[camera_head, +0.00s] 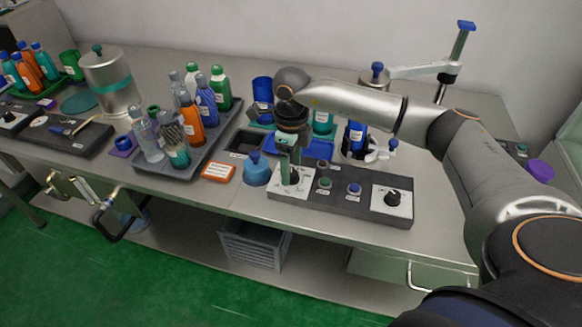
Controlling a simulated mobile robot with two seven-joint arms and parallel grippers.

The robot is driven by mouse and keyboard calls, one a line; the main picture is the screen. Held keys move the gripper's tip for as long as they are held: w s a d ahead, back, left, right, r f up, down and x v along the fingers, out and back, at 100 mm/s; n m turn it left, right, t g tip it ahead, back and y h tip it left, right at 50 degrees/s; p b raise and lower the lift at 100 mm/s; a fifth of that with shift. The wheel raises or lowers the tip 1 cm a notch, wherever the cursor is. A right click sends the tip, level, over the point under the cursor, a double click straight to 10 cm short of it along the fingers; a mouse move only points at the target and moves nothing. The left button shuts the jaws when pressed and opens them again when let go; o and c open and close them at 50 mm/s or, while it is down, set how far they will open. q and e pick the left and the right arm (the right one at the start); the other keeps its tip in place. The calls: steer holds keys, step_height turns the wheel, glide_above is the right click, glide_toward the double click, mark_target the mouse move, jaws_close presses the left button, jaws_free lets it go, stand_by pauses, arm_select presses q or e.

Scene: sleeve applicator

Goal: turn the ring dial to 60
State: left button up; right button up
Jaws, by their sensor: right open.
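A dark control panel (340,200) lies on the front of the bench, with a white dial plate (302,190) at its left end. My right gripper (288,178) points down over that plate, its fingers open around or just above the dial there. The gripper hides most of this dial, so I cannot read its setting or tell whether the fingers touch it. A black knob (392,197) on a second white plate sits at the panel's right end. I cannot tell from labels which of the two is the ring dial. My left gripper is not in view.
A blue rounded pot (257,170) and an orange-white box (218,172) stand left of the panel. A grey tray (221,134) holds several bottles. Blue containers stand behind my gripper.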

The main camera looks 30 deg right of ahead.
steer(key=shift+f, duration=0.5)
steer(key=shift+c, duration=0.2)
jaws_close()
